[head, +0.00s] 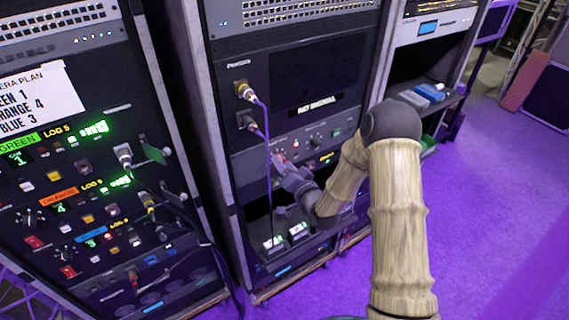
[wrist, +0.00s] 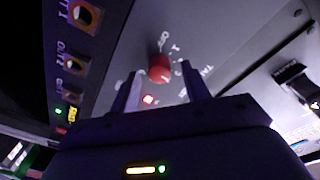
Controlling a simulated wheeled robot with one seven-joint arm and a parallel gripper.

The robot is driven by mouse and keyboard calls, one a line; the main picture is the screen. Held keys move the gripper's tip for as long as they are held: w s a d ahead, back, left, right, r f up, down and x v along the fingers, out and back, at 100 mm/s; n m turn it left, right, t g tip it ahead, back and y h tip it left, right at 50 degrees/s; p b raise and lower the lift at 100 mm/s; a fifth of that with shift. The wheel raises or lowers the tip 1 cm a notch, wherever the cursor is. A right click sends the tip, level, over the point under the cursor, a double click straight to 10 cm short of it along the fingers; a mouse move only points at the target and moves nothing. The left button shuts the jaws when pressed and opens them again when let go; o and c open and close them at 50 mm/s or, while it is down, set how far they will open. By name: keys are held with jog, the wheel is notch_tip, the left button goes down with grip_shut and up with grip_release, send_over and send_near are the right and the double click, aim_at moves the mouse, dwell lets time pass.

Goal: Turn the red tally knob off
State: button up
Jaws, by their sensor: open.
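The red tally knob (wrist: 159,69) sits on a grey panel in the wrist view, with small printed marks around it.
The middle rack (head: 258,118) has cables plugged in above my gripper, with a purple cable (head: 266,125) hanging close to it. The left rack (head: 100,205) carries several lit controls. A shelf with blue boxes (head: 428,92) stands to the right. Purple floor (head: 480,200) is clear at right.

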jog(key=c, duration=1)
jog(key=shift+f+n+b, duration=0.25)
jog(key=shift+n+b, duration=0.15)
jog(key=shift+b, duration=0.5)
jog(key=shift+n+g+y+b, duration=0.15)
jog(key=shift+n+y+b, duration=0.35)
jog(key=shift+n+b, duration=6.85)
jog(key=shift+n+g+y+b, duration=0.15)
jog(key=shift+n+y+b, duration=0.35)
jog(key=shift+n+b, duration=6.8)
jog(key=m+b, duration=0.5)
